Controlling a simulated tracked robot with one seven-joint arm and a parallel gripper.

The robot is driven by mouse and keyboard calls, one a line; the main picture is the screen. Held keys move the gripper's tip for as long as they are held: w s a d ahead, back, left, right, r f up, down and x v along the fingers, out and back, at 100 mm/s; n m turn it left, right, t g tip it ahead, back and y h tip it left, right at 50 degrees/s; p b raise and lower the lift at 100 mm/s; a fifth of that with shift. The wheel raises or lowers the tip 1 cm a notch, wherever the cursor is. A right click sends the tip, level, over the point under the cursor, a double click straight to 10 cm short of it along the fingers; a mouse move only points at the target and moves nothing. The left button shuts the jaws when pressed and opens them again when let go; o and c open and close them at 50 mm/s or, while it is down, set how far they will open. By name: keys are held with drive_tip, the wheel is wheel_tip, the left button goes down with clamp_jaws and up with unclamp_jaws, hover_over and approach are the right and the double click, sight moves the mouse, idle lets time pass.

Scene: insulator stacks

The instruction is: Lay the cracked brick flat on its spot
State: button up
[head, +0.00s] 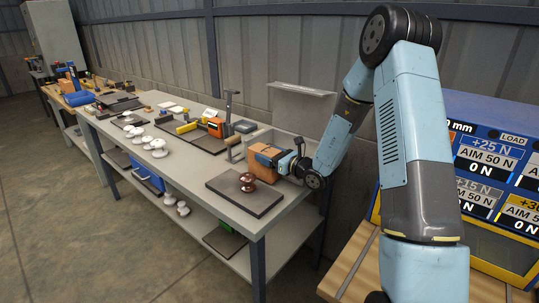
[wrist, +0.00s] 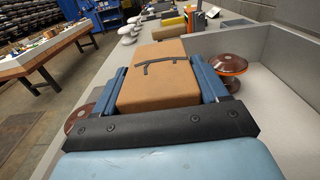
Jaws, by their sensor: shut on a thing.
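The cracked brick (wrist: 160,70) is an orange-brown block with a jagged black crack line on its face. My gripper (wrist: 165,85) is shut on it, with a blue finger along each side. In the head view the brick (head: 257,168) is at the right end of the long grey bench, beside a dark mat (head: 218,184). My gripper (head: 268,156) reaches it from the right. I cannot tell whether the brick touches the surface below. No marked spot for it is clearly visible; the brick and gripper hide what lies under them.
A brown insulator (head: 248,182) stands on the dark mat, close to the brick. In the wrist view another brown insulator (wrist: 229,64) stands right of the gripper inside a grey walled tray (wrist: 285,58). White insulators (head: 157,148) and tools stand farther along the bench. A display panel (head: 490,165) is at right.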

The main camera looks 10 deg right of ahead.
drive_tip(key=shift+f, duration=0.5)
idle(0.4)
drive_tip(key=o, duration=1.4)
drive_tip(key=shift+o, duration=0.2)
drive_tip(key=shift+r, duration=0.4)
wheel_tip(320, 180, up, 2)
drive_tip(key=shift+r, duration=0.1)
drive_tip(key=s+r, duration=0.3)
drive_tip(key=s+d+r, duration=0.1)
drive_tip(key=r, duration=0.1)
drive_tip(key=shift+s+r, duration=0.2)
drive_tip(key=shift+r, duration=0.05)
drive_tip(key=s+d+r, duration=0.1)
drive_tip(key=s+r, duration=0.3)
drive_tip(key=s, duration=0.5)
drive_tip(key=shift+s+d+r, duration=0.2)
drive_tip(key=shift+d, duration=0.1)
